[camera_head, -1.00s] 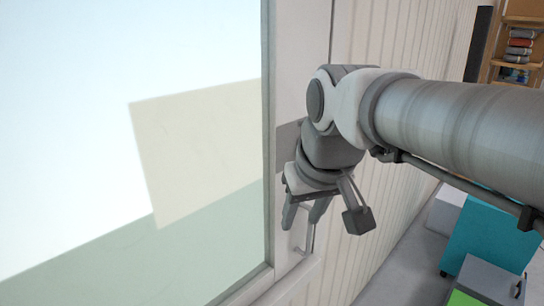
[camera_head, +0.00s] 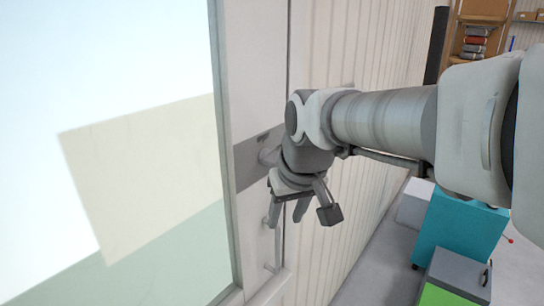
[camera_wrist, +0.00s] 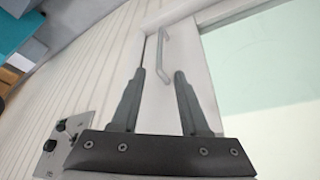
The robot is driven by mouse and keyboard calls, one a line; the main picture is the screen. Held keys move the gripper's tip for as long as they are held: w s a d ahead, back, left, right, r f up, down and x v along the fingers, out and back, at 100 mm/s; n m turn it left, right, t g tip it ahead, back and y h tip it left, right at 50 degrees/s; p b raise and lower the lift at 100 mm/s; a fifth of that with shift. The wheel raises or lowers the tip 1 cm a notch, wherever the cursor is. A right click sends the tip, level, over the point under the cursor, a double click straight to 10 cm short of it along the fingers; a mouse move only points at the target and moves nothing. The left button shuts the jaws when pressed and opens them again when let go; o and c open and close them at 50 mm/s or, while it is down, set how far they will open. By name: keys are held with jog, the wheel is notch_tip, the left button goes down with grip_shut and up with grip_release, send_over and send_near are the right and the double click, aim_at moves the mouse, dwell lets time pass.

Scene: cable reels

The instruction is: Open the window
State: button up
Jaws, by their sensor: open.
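The window (camera_head: 140,150) fills the left of the head view, with a pale frame along its right side. A slim grey bar handle (camera_head: 278,248) stands upright low on that frame. It also shows in the wrist view (camera_wrist: 165,50), beyond the fingers and beside the glass. My gripper (camera_head: 287,218) is open and empty, just above the handle in the head view. In the wrist view, the handle's lower end lies between my two fingertips (camera_wrist: 160,76). The fingers appear apart from the handle; the depth gap is hard to judge.
A grey plate (camera_head: 246,165) sits on the frame beside my wrist. A panel with dark knobs (camera_wrist: 62,145) shows in the wrist view. Ribbed wall (camera_head: 335,230) runs right of the window. A teal cabinet (camera_head: 455,230) and a grey box (camera_head: 460,272) stand on the floor at right.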

aim_at(278, 240)
jog(key=x, duration=1.2)
jog(key=shift+r, duration=0.1)
grip_shut()
dwell(1.0)
